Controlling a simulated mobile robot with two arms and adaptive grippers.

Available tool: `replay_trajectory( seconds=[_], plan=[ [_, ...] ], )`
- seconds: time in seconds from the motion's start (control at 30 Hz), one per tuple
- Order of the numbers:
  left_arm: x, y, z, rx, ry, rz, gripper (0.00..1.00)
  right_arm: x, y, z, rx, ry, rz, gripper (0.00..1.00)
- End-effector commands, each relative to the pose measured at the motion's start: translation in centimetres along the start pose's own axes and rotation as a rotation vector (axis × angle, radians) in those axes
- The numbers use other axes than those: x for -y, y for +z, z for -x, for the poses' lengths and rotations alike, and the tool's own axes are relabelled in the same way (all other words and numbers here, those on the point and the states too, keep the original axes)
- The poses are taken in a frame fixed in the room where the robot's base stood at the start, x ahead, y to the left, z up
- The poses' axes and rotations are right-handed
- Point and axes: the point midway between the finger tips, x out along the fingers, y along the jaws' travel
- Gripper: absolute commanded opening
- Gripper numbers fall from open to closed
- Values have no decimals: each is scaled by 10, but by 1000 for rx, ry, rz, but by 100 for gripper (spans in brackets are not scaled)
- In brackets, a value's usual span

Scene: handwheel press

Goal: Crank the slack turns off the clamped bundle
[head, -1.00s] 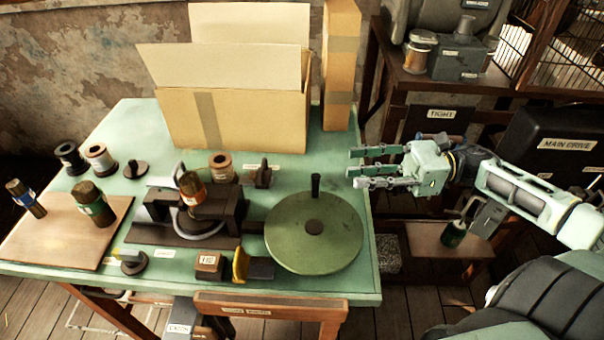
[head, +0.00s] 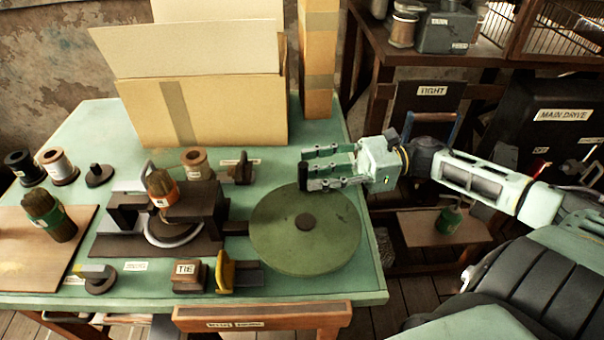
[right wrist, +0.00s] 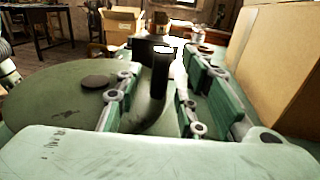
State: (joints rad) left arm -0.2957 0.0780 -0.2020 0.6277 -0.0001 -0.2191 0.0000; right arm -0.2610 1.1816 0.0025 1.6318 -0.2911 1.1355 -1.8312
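The green handwheel (head: 290,245) lies flat at the right of the table, with a dark hub at its middle. Its upright black handle (right wrist: 160,75) stands between the fingers of my right gripper (head: 312,168) in the right wrist view. The fingers are apart, with space visible on both sides of the handle. In the head view the gripper partly hides the handle at the wheel's far rim. The bundle (head: 160,186), brown with an orange band, sits upright in the dark press (head: 205,205) left of the wheel. My left gripper is out of view.
A large cardboard box (head: 220,112) stands behind the press. A block marked TIE (head: 188,276) and a yellow piece (head: 226,270) are near the front edge. Several spools are at far left.

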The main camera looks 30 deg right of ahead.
Motion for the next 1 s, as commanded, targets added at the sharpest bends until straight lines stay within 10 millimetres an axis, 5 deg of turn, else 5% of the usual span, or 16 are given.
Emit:
replay_trajectory(
  seconds=[0.23, 0.6, 1.0],
  plan=[
    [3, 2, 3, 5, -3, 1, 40, 0, 1, -28, 0, 0, 0, 36],
    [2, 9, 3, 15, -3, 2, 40, 0, 0, -33, -1, 0, -1, 36],
    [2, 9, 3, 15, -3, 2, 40, 0, 0, -33, 0, 1, -1, 1]
  ],
)
